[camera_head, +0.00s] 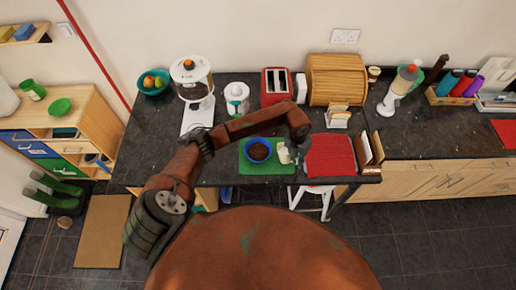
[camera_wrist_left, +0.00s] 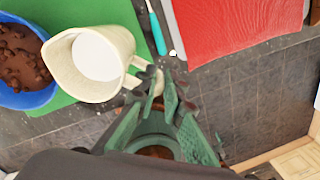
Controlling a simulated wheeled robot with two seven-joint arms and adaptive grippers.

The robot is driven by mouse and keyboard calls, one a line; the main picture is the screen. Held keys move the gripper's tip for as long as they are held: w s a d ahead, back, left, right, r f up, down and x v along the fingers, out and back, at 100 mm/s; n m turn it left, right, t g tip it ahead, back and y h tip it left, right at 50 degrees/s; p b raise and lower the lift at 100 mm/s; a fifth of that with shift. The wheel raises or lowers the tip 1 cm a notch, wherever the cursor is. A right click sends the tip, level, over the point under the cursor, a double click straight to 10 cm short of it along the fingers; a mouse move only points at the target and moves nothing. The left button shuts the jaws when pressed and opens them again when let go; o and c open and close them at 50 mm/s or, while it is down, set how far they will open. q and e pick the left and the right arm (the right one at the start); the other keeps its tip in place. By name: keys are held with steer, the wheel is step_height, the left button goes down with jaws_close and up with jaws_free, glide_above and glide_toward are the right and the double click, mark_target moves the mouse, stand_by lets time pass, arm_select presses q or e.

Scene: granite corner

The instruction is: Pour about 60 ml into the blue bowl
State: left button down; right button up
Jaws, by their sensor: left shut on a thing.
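The blue bowl (camera_head: 248,154) sits on a green mat (camera_head: 285,168) and holds a dark brown chunky filling. The bowl's blue side also shows at the left of the left wrist view (camera_wrist_left: 40,98). A cream jug (camera_head: 284,155) is just right of the bowl; in the left wrist view the jug (camera_wrist_left: 115,88) has white liquid inside and its mouth lies close to the bowl's rim. My left gripper (camera_head: 297,150) is shut on the jug's handle, also in the left wrist view (camera_wrist_left: 162,88). I cannot tell whether the jug touches the mat. No liquid stream shows.
A red cloth (camera_head: 330,157) lies right of the mat, with a teal-handled utensil (camera_wrist_left: 157,33) between them. The counter's front edge is close. Behind stand a coffee grinder (camera_head: 192,80), a red toaster (camera_head: 275,84) and a wooden bread box (camera_head: 336,80).

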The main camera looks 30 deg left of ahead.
arm_select(q)
steer(key=shift+a+r+h, duration=0.5)
steer(key=shift+a+h, duration=0.45)
steer(key=shift+h, duration=0.05)
step_height(320, 180, up, 6)
steer(key=r+t+h+b, duration=0.1)
steer(key=t+h+b, duration=0.1)
steer(key=h+b, duration=0.3)
glide_above(282, 155)
steer(key=shift+f+h+p, duration=0.25)
steer(key=shift+h+p, duration=0.05)
steer(key=shift+p, duration=0.05)
steer(key=b, duration=0.1)
steer(key=h+b, duration=0.1)
steer(key=shift+a+t+b, duration=0.25)
steer(key=shift+t+b, duration=0.1)
steer(key=shift+t, duration=0.05)
steer(key=shift+s+a+h+b, duration=0.2)
steer(key=shift+a+h+b, duration=0.1)
steer(key=shift+h+b, duration=0.1)
steer(key=shift+s+a+r+h+b, duration=0.1)
steer(key=shift+a+r+h+b, duration=0.25)
steer(key=shift+b, duration=0.4)
